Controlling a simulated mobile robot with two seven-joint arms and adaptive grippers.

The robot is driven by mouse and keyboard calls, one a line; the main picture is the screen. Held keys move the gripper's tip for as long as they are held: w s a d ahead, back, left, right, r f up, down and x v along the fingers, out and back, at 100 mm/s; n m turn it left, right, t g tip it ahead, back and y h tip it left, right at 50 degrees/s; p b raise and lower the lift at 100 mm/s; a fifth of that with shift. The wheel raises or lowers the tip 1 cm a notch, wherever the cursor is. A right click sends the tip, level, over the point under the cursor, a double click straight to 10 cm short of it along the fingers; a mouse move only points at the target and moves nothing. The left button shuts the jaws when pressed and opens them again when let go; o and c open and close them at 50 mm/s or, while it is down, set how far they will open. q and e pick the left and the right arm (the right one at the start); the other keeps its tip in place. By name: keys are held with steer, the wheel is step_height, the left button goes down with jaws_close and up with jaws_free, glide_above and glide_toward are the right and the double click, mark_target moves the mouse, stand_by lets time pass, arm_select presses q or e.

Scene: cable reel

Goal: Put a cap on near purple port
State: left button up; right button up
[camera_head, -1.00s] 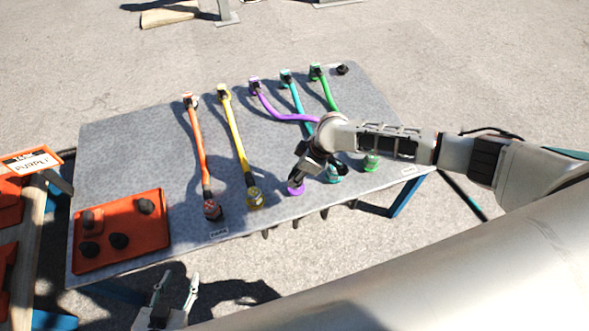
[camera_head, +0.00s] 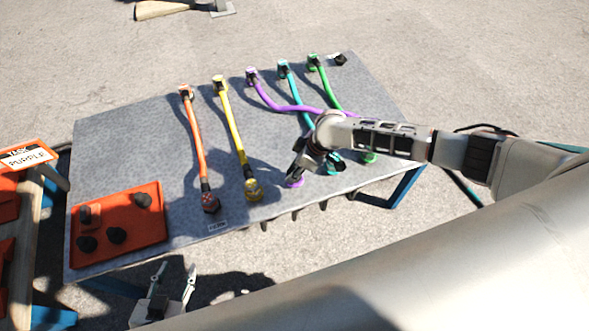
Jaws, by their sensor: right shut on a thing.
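The near purple port (camera_head: 293,183) is at the front edge of the grey table, partly covered by my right gripper. My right gripper (camera_head: 298,172) points down right over this port. It is shut on a small dark thing, apparently a black cap, mostly hidden by the fingers; I cannot tell whether it touches the port. More black caps (camera_head: 117,236) sit on the orange tray (camera_head: 150,254) at the table's left. The far purple port (camera_head: 252,74) has a purple cable (camera_head: 282,107) running right and behind my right arm. My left gripper (camera_head: 176,270) is open and empty below the table's front edge.
Orange (camera_head: 197,140), yellow (camera_head: 233,130), cyan (camera_head: 296,95) and green (camera_head: 328,88) cables run across the grey table (camera_head: 130,150). A black piece (camera_head: 340,60) lies at the far right corner. An orange-framed sign (camera_head: 28,157) reading "PURPLE" stands left.

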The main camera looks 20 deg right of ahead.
steer(key=shift+s+f, duration=0.1)
steer(key=shift+f, duration=0.25)
stand_by(0.7)
steer(key=o, duration=1.2)
steer(key=shift+c, duration=0.2)
steer(key=shift+d+r, duration=0.1)
steer(key=shift+r, duration=0.05)
steer(key=v, duration=1.1)
steer(key=shift+r, duration=0.35)
